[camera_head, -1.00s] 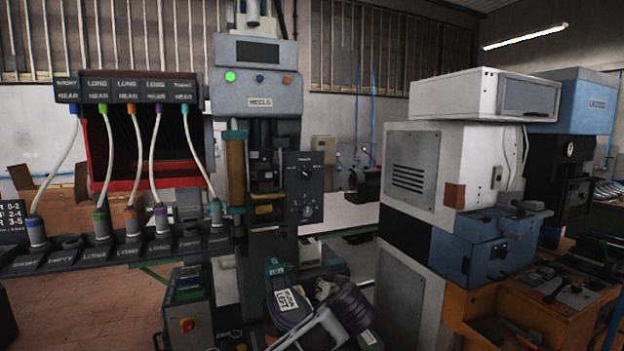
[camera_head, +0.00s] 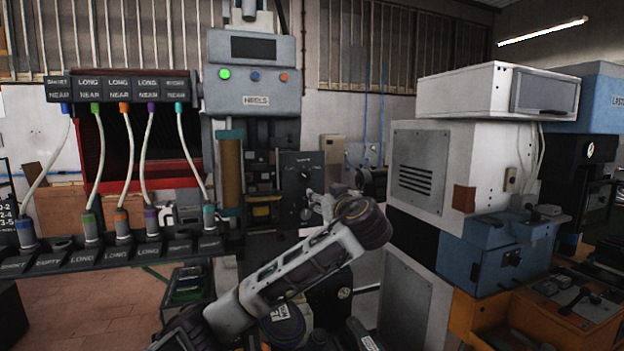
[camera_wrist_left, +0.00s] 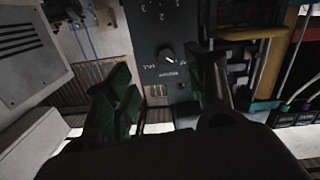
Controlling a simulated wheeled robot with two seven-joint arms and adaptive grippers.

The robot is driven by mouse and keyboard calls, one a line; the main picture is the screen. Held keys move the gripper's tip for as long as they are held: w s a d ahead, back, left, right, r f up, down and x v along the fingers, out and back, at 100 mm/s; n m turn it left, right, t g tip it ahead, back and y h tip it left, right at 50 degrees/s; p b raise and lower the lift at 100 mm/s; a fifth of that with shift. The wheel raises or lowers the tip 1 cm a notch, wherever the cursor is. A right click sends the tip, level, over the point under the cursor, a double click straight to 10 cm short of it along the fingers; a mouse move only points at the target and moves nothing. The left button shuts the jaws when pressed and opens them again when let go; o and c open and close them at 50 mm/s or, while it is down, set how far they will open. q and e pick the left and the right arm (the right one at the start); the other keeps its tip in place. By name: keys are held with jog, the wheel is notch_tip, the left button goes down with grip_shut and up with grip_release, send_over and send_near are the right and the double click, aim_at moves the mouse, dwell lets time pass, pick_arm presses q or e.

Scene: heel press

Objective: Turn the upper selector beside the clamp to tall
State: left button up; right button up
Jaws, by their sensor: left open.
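The dark panel (camera_head: 290,165) stands right of the press clamp (camera_head: 262,198). Its upper selector (camera_head: 305,173) is a small round knob, apart from my gripper in the head view. In the upside-down left wrist view, the upper selector (camera_wrist_left: 168,56) shows between my fingers, beyond their tips. Its white mark slants to lower right in that picture, away from the left-hand label, which seems to read TALL. My left gripper (camera_head: 324,203) is open and empty in front of the panel's lower part, hiding the lower selector. My right gripper is not in view.
A row of labelled sockets with cables (camera_head: 120,250) stands at the left. A white and grey cabinet (camera_head: 430,170) stands close on the right of my left arm. The press head (camera_head: 253,80) with a green light is above the clamp.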

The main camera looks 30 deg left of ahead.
pick_arm(q)
jog(key=shift+s+a+r+n+y, duration=0.1)
jog(key=shift+a+r+n+y, duration=0.1)
jog(key=shift+r, duration=0.4)
jog(key=shift+a+r+n+y, duration=0.1)
jog(key=shift+r+n+y, duration=0.1)
jog(key=shift+r, duration=0.4)
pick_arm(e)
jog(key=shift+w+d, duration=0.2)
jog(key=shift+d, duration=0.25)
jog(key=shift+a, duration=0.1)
pick_arm(q)
jog(key=p, duration=0.4)
send_near(306, 177)
jog(key=x, duration=0.8)
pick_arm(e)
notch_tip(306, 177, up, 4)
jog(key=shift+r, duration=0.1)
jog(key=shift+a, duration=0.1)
